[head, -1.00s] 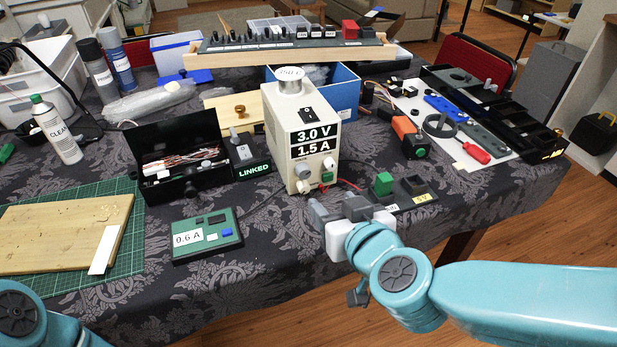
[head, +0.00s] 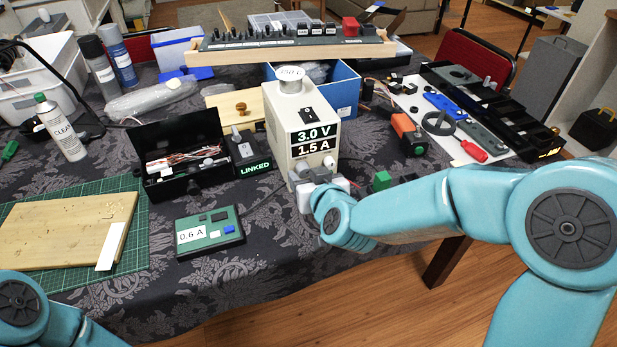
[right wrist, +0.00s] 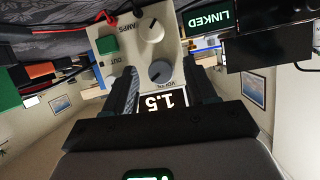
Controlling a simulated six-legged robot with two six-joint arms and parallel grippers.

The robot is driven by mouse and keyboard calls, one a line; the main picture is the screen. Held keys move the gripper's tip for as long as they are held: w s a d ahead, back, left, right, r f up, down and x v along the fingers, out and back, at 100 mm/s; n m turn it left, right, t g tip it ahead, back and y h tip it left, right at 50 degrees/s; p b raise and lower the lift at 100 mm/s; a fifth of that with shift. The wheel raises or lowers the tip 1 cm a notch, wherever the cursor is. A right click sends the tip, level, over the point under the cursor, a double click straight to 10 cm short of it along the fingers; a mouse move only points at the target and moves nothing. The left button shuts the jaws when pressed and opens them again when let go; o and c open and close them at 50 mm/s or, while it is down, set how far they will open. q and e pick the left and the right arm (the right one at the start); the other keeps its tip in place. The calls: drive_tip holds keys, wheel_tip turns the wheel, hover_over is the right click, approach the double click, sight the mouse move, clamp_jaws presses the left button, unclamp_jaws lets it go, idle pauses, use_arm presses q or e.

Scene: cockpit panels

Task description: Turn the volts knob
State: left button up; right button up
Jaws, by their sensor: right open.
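The cream power supply (head: 282,128) stands mid-table, its display (head: 314,141) reading 3.0 V and 1.5 A. The grey volts knob (right wrist: 160,72) shows in the right wrist view, where the panel appears upside down. My right gripper (right wrist: 163,74) is open, with one finger on each side of the knob; I cannot tell whether they touch it. In the head view my right gripper (head: 316,178) is at the lower front of the supply and hides part of its controls. My left gripper is outside the head view; only my left arm shows at lower left.
The amps knob (right wrist: 150,30) sits beside the volts knob. A green meter (head: 208,232) reading 0.6 A lies front left. A black open box (head: 190,180) and a LINKED sign (head: 255,169) stand left of the supply.

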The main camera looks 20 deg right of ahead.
clamp_jaws()
drive_tip(key=c, duration=1)
unclamp_jaws()
drive_tip(key=shift+f+b, duration=0.1)
drive_tip(key=shift+b, duration=0.35)
drive_tip(key=shift+c, duration=0.2)
drive_tip(key=m+y+b, duration=0.1)
drive_tip(key=b, duration=0.4)
drive_tip(key=m+y+b, duration=0.1)
drive_tip(key=m+b, duration=0.1)
drive_tip(key=b, duration=0.3)
drive_tip(key=m+y+b, duration=0.1)
drive_tip(key=m+b, duration=0.1)
drive_tip(key=b, duration=0.2)
drive_tip(key=shift+d+f+y+b, duration=0.2)
drive_tip(key=shift+f+y+b, duration=0.1)
drive_tip(key=shift+b, duration=0.1)
drive_tip(key=shift+r+b, duration=0.25)
drive_tip(key=shift+b, duration=0.4)
drive_tip(key=o, duration=1)
drive_tip(key=shift+o, duration=0.2)
drive_tip(key=shift+r, duration=0.1)
